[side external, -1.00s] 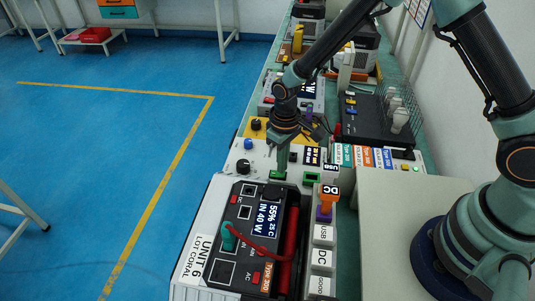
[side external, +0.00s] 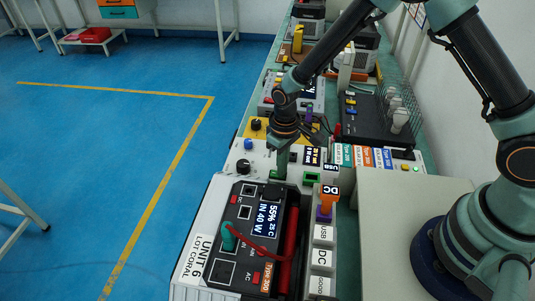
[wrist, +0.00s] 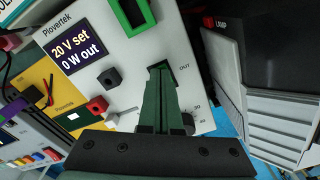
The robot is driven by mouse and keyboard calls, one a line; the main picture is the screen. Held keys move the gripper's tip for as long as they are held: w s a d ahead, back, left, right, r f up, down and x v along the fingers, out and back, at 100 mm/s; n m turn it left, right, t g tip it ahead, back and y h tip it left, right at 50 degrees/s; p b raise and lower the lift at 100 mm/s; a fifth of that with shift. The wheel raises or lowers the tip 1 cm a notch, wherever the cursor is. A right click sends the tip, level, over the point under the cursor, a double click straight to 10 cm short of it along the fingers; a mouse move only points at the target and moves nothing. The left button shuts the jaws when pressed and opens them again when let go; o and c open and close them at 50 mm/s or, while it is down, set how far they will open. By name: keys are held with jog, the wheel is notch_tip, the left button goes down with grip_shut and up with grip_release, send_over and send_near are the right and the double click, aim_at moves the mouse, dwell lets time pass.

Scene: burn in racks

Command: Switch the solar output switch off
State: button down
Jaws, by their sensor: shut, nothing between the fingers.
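The white Plovertek solar unit (wrist: 110,45) fills the upper middle of the wrist view; it also shows behind UNIT 6 in the side view (side external: 258,162). Its display (wrist: 77,47) reads 20 V set, 0 W out. My gripper (wrist: 160,70) is shut and empty, its green fingertips at the panel beside the OUT label (wrist: 184,68). They cover the output switch spot, so the switch's position cannot be told, nor whether they touch it. In the side view my gripper (side external: 278,176) points down at the unit's near edge.
UNIT 6 (side external: 205,250), a power station with a red handle and a teal plug, stands in front. A yellow unit (wrist: 40,85) lies left; blue floor is open.

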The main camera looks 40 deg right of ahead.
jog(key=shift+r, duration=3.5)
jog(key=s+d+r+m+t, duration=0.1)
jog(key=d+r, duration=0.2)
jog(key=r, duration=0.4)
jog(key=s+d+r+t, duration=0.1)
jog(key=s+d+r, duration=0.15)
jog(key=r, duration=0.35)
jog(key=s+d+r+m+t, duration=0.2)
jog(key=s+d+r+t, duration=0.1)
jog(key=s+d+r, duration=0.3)
notch_tip(320, 180, up, 2)
jog(key=s, duration=0.2)
jog(key=shift+s+t, duration=0.3)
jog(key=shift+s, duration=0.1)
